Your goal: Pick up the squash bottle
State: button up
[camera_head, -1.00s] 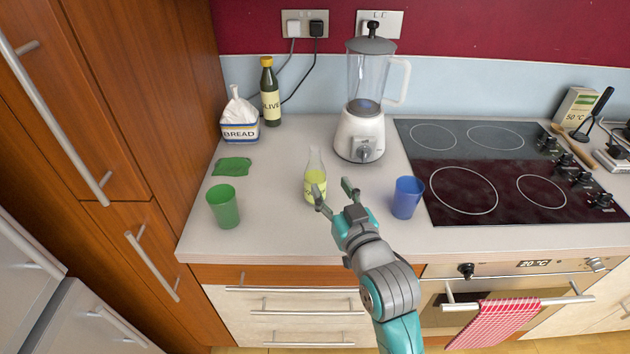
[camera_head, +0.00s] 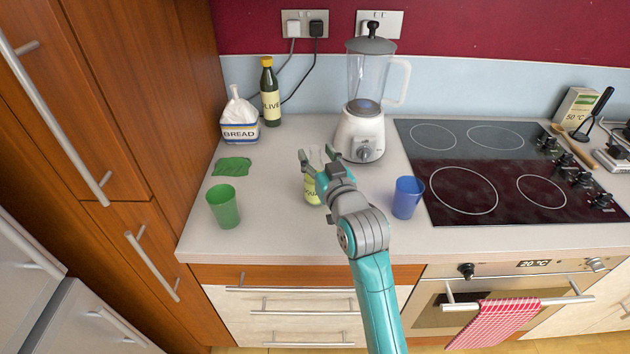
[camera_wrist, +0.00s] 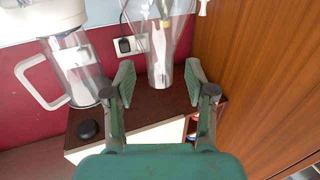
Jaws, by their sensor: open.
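The squash bottle (camera_head: 312,191) stands upright on the worktop, with a clear upper part and a yellow-green labelled lower part. My gripper (camera_head: 316,156) is open around its upper part in the head view, and hides some of it. In the wrist view, a clear bottle shape (camera_wrist: 160,62) shows between the open fingers of my gripper (camera_wrist: 158,82), with space on both sides. I cannot tell whether either finger touches it.
A green cup (camera_head: 224,207) stands to the left and a blue cup (camera_head: 407,198) to the right. The blender (camera_head: 361,133) is close behind right. A green cloth (camera_head: 232,166), bread bag (camera_head: 240,128) and olive bottle (camera_head: 270,95) are back left. The hob (camera_head: 490,185) lies right.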

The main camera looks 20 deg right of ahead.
jog(key=shift+w, duration=0.9)
grip_shut()
